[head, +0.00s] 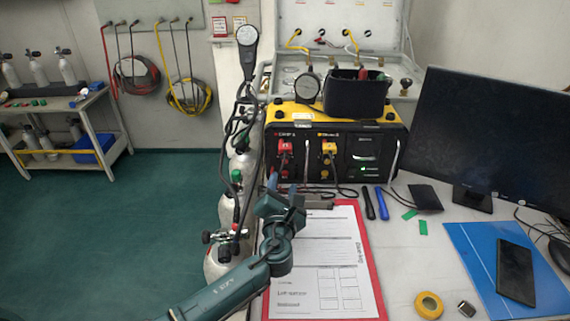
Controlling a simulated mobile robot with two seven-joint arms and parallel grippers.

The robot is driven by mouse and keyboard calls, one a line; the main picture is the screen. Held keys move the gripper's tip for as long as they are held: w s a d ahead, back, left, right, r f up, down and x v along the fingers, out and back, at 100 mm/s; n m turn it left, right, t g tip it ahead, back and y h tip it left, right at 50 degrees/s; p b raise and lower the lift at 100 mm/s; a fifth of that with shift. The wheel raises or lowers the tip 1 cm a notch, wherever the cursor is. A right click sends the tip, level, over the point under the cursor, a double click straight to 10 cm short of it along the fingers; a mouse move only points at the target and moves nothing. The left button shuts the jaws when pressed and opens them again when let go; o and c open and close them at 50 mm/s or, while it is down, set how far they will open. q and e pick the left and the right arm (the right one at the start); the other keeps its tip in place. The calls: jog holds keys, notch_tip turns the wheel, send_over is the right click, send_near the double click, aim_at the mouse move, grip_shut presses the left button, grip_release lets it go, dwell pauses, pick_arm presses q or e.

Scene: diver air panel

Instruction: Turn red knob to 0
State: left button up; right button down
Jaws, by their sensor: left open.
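The red knob (284,147) is on the left half of the front of a black and yellow air panel box (343,151). A yellow knob (329,150) sits to its right. The red knob's setting is too small to read. My left gripper (282,184) is open and empty. It is in front of and below the red knob in the picture, with its fingers pointing towards the box. It appears apart from the knob. My right gripper is not in view.
A red clipboard (372,282) with paper lies under my left gripper. Gas cylinders (228,208) with hoses stand left of the desk. Two markers (368,203), a black monitor (487,135), a blue folder (482,265) with a phone (515,272) and yellow tape (429,304) are to the right.

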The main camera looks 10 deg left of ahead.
aim_at(285, 161)
pick_arm(q)
jog(key=w, duration=0.3)
jog(key=w+a, duration=0.1)
jog(key=w, duration=0.2)
jog(key=w+b, duration=0.1)
jog(key=w, duration=0.1)
jog(key=shift+w+a, duration=0.2)
jog(key=shift+w, duration=0.2)
jog(key=shift+c, duration=0.4)
jog(key=shift+f, duration=0.1)
grip_shut()
